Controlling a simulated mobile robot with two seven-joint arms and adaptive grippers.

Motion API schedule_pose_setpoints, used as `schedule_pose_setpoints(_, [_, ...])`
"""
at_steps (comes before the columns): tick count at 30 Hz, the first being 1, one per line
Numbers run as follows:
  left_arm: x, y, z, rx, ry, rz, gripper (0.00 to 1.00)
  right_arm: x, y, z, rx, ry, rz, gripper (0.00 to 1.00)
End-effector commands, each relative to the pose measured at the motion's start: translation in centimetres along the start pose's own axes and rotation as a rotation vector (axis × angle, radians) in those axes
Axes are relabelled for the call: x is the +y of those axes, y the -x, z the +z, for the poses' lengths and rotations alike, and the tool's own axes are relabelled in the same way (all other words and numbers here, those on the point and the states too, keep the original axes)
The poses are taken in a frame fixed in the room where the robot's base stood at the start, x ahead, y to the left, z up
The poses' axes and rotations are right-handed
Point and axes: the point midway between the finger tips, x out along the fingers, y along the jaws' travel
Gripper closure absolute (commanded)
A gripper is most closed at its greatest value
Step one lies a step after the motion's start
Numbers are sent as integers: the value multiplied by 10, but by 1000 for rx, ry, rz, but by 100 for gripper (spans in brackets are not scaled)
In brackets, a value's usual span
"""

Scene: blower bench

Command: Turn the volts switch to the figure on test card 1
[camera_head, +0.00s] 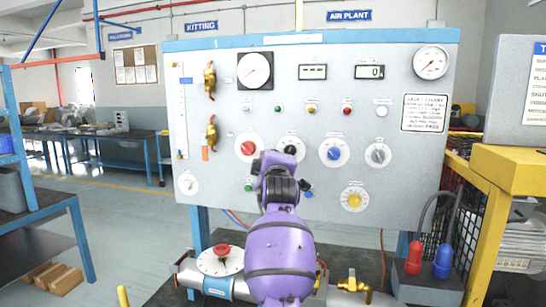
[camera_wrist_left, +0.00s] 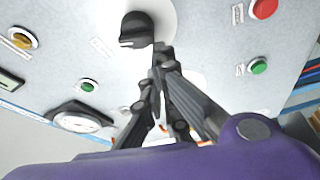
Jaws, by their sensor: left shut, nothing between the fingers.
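The volts switch cannot be picked out by its lettering. A black pointer knob on a round white plate (camera_head: 291,143) is at mid-panel, and it fills the top of the left wrist view (camera_wrist_left: 137,30). My left gripper (camera_head: 286,162), on the purple arm, is in front of the panel just below this knob and partly covers its plate. In the wrist view its fingertips (camera_wrist_left: 160,52) are together and empty, close beside the knob; contact cannot be told. Test card 1 cannot be identified; a framed notice (camera_head: 425,113) at the panel's right is too small to read. My right gripper is not in view.
Red (camera_head: 248,148), blue (camera_head: 334,153), grey (camera_head: 378,155) and yellow (camera_head: 354,200) knobs surround the area. Gauges (camera_head: 255,71) and displays (camera_head: 369,72) are above. A yellow frame (camera_head: 488,210) stands at right.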

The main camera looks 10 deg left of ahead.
Motion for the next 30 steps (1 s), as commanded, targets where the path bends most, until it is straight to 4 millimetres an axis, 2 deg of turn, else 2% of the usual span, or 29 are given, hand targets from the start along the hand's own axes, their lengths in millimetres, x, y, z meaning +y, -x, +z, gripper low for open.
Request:
schedule_pose_setpoints(10, [0,0,0,0,0,0,100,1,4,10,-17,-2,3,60])
schedule_pose_setpoints(30, [0,0,0,0,0,0,100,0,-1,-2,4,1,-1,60])
